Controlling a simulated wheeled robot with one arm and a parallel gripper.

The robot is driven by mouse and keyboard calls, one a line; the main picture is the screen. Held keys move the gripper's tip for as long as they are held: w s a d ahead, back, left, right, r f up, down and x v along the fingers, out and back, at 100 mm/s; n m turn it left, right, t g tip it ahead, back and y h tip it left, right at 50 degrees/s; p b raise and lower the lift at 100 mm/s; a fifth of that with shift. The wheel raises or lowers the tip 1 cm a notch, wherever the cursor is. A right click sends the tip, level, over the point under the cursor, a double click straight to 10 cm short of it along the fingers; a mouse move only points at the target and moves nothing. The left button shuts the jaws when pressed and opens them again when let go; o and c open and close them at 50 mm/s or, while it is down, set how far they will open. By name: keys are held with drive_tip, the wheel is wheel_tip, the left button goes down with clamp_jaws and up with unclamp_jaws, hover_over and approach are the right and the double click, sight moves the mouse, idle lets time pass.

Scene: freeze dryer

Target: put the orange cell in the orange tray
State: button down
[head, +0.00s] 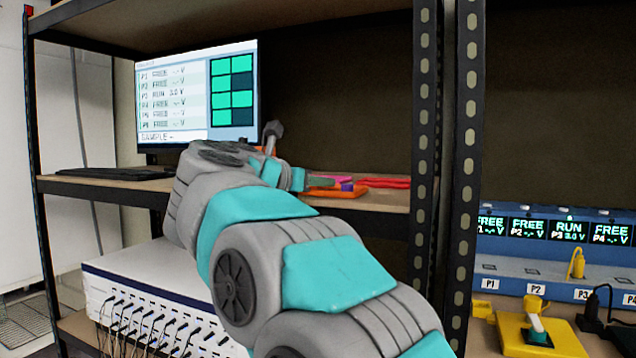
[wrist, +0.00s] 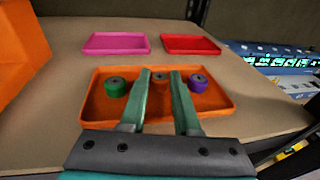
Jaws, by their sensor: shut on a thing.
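The orange tray (wrist: 100,110) lies on the shelf in front of my gripper in the wrist view; its edge also shows in the head view (head: 350,194). My gripper (wrist: 160,80) is shut on the orange cell (wrist: 160,75), a small round cell with a dark centre. The fingers hide part of it. The cell is within the tray's outline, toward its back; I cannot tell whether it touches the floor. A green cell (wrist: 116,88) is in the tray to the left and a purple cell (wrist: 198,84) to the right. In the head view my arm hides much of this.
A pink tray (wrist: 116,43) and a red tray (wrist: 190,44) lie behind the orange tray. A large orange object (wrist: 18,60) stands at the left. A shelf post (head: 426,130) and a blue device (head: 560,240) are at the right. A monitor (head: 170,100) stands behind my arm.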

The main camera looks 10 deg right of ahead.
drive_tip(key=shift+f, duration=0.2)
drive_tip(key=c, duration=0.6)
unclamp_jaws()
drive_tip(key=shift+c, duration=0.2)
drive_tip(key=shift+r, duration=0.1)
drive_tip(key=shift+r, duration=0.25)
drive_tip(key=b+v, duration=0.1)
drive_tip(key=v, duration=1.1)
drive_tip(key=shift+f, duration=0.2)
